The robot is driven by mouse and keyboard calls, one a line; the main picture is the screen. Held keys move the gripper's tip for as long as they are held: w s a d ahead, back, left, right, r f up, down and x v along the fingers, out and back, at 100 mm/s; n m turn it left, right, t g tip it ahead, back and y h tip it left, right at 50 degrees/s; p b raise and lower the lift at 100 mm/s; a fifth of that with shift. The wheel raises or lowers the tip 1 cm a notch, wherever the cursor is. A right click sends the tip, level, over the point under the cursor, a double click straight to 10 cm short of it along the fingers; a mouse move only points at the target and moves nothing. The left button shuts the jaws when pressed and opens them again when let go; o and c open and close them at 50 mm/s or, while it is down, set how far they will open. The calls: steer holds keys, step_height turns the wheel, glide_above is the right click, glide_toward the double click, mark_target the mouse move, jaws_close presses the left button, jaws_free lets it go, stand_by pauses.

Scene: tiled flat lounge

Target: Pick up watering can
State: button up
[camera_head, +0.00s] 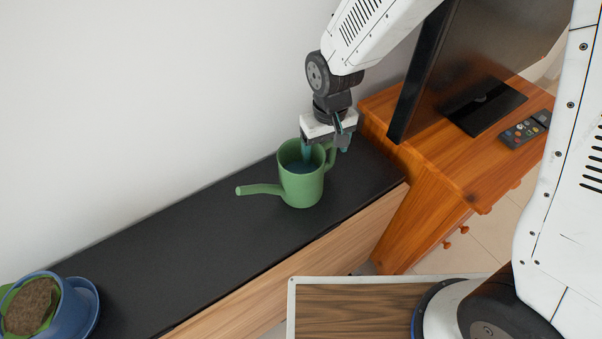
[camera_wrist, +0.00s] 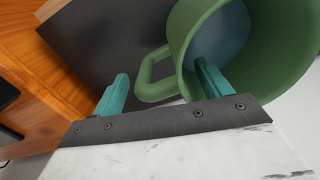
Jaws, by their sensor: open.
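The green watering can (camera_head: 300,184) stands upright on the black counter top, its spout pointing left and its handle on the right. My gripper (camera_head: 326,153) is above it, open, fingers pointing down. In the head view one finger reaches into the can's open mouth and the other is to the right, by the handle. In the wrist view the can (camera_wrist: 258,75) fills the upper right, with its handle (camera_wrist: 152,76) lying between the two teal fingers of my gripper (camera_wrist: 160,88). I cannot tell whether either finger touches the can.
The black counter top (camera_head: 190,240) is clear left of the can, with a blue plant pot (camera_head: 68,308) at its near left end. A wooden TV cabinet (camera_head: 440,170) with a screen (camera_head: 470,60) and a remote (camera_head: 524,130) adjoins on the right. A white wall runs behind.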

steer(key=c, duration=1.6)
